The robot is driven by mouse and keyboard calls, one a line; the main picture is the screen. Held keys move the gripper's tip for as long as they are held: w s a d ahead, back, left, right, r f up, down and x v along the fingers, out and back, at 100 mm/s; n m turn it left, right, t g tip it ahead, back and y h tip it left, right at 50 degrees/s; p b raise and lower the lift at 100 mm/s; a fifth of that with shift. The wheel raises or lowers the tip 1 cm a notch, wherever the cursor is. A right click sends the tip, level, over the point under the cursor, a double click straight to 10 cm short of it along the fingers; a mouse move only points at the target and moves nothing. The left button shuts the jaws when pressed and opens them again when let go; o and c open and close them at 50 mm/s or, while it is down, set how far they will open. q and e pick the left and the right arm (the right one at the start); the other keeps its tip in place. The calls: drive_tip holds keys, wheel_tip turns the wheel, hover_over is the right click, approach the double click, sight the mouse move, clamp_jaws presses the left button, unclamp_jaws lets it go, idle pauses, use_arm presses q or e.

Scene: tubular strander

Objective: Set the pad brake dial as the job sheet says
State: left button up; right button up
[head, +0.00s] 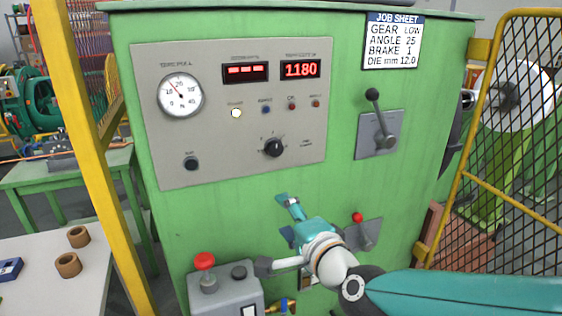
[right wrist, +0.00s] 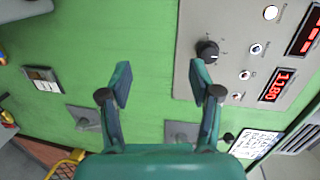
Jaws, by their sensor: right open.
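The black dial (head: 273,147) is on the grey control panel (head: 215,165) of the green machine, below the row of small lamps. Its scale and pointer are too small to read. The job sheet (head: 392,42) at the upper right reads gear LOW, angle 25, brake 1, die 12.0 mm. My right gripper (head: 286,216) is open and empty, below the dial and in front of the green wall. In the right wrist view the gripper's open fingers (right wrist: 160,80) show, with the dial (right wrist: 207,50) just beyond the right fingertip, apart from it. My left gripper is not in view.
A gauge (head: 181,95) and a red display reading 1180 (head: 300,69) are on the panel. A lever (head: 378,125) stands right of it, a red-knobbed lever (head: 360,228) lower down. A grey box with a red button (head: 205,261) is below. Yellow frames stand at both sides.

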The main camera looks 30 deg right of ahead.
drive_tip(key=s+d+r+m+t+h, duration=0.1)
drive_tip(key=s+d+r+m+t, duration=0.2)
drive_tip(key=r, duration=0.4)
drive_tip(key=g+p, duration=0.1)
approach(277, 152)
drive_tip(key=w, duration=0.3)
drive_tip(key=w+d, duration=0.1)
drive_tip(key=w, duration=0.4)
drive_tip(key=shift+w+d+r, duration=0.15)
drive_tip(key=shift+w+d, duration=0.2)
drive_tip(key=shift+w, duration=0.05)
drive_tip(key=c, duration=1.1)
drive_tip(key=shift+s+d+h, duration=0.15)
drive_tip(key=shift+d+h, duration=0.1)
drive_tip(key=shift+h, duration=0.15)
drive_tip(key=shift+c, duration=0.3)
drive_tip(key=shift+a, duration=0.2)
